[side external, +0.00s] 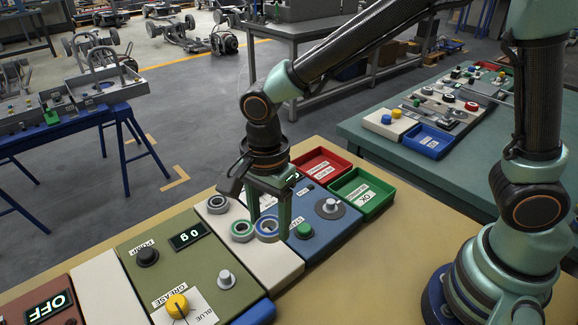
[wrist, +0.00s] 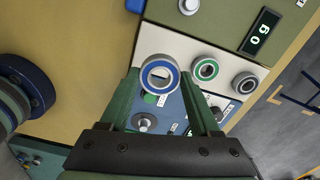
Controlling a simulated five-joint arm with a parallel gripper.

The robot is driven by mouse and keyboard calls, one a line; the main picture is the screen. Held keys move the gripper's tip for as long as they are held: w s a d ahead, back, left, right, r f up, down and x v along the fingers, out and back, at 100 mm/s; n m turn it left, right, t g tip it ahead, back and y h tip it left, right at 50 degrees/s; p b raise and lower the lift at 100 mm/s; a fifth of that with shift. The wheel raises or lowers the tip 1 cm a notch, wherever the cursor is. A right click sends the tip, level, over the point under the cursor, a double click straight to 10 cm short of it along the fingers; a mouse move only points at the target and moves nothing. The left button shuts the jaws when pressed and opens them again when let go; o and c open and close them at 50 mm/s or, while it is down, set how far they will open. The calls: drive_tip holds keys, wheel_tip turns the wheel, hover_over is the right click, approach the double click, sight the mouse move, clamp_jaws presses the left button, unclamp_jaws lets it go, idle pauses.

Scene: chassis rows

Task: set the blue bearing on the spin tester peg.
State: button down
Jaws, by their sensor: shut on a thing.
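The blue bearing (side external: 267,236), a grey ring with a blue face, is between the fingertips of my gripper (side external: 270,222), which is shut on it. In the wrist view the blue bearing (wrist: 148,84) sits at the tips of both green fingers and looks larger than the other bearings. It is over or close to the white panel; the exact height is hard to tell. The spin tester peg (side external: 331,203) stands on a dark disc on the blue panel, to the right of my gripper. The peg (wrist: 143,123) also shows between the fingers in the wrist view, with no bearing on it.
A green bearing (side external: 242,237) and a dark bearing (side external: 217,202) lie on the white panel (side external: 276,265). A green button (side external: 304,230) is near the peg. A red tray (side external: 303,165) and a green tray (side external: 380,203) stand behind. The olive panel (side external: 196,247) has knobs.

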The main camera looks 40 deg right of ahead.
wheel_tip(320, 180, up, 11)
hover_over(331, 201)
wheel_tip(331, 201, down, 10)
drive_tip(key=shift+f, duration=4.2)
drive_tip(key=shift+c, duration=0.2)
unclamp_jaws()
drive_tip(key=shift+r, duration=0.1)
wheel_tip(331, 201, up, 12)
